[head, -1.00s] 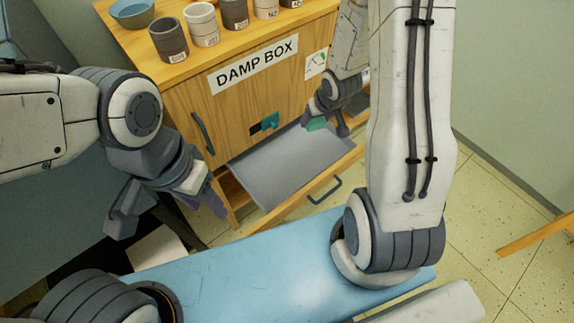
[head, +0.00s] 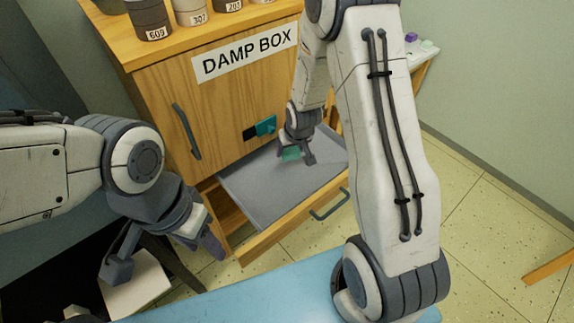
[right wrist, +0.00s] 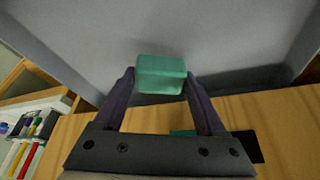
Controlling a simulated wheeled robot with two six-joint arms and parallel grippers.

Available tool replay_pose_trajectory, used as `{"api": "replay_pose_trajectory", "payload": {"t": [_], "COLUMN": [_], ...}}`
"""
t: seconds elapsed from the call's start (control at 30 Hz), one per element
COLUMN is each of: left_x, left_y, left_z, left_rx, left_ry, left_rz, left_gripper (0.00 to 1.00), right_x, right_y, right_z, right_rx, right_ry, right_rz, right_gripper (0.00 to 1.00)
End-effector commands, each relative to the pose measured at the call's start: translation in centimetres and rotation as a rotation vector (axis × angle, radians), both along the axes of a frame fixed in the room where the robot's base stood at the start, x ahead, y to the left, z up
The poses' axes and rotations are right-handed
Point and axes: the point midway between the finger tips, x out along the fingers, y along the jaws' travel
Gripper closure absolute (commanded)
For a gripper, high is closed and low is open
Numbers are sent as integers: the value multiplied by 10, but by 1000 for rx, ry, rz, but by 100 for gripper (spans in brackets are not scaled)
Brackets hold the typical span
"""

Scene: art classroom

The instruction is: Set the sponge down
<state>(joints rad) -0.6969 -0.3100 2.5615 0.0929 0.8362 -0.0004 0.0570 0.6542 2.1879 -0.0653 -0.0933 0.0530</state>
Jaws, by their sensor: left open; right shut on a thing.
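The sponge is a small teal-green block (head: 291,154). My right gripper (head: 297,156) is shut on it, over the open drawer (head: 262,190) with a grey floor. In the right wrist view the sponge (right wrist: 160,73) sits between the two fingertips, with the drawer's grey floor beyond it. I cannot tell whether the sponge touches the floor. My left gripper (head: 163,258) is open and empty, to the left of the drawer.
The wooden damp box cabinet (head: 225,108) stands behind the drawer, with a teal latch (head: 266,126) and several numbered pots on top. A blue surface (head: 240,296) lies in front. The drawer floor looks otherwise clear.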

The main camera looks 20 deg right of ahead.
Motion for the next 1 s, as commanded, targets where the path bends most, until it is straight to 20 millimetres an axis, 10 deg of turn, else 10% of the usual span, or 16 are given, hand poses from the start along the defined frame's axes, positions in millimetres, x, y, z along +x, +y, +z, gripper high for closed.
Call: {"api": "replay_pose_trajectory", "payload": {"t": [0.93, 0.97, 1.0], "left_x": [0, 0, 0], "left_y": [0, 0, 0], "left_z": [-12, -11, -10], "left_rx": [-1, -1, -1], "left_ry": [-1, -1, -1], "left_rz": [0, 0, 0], "left_gripper": [50, 50, 50], "right_x": [7, 7, 7], "right_y": [10, 10, 10], "right_z": [-50, -49, -48], "right_rx": [-1, -1, -1], "right_ry": [-1, -1, -1], "right_rz": [-1, -1, -1], "right_gripper": [71, 19, 4]}}
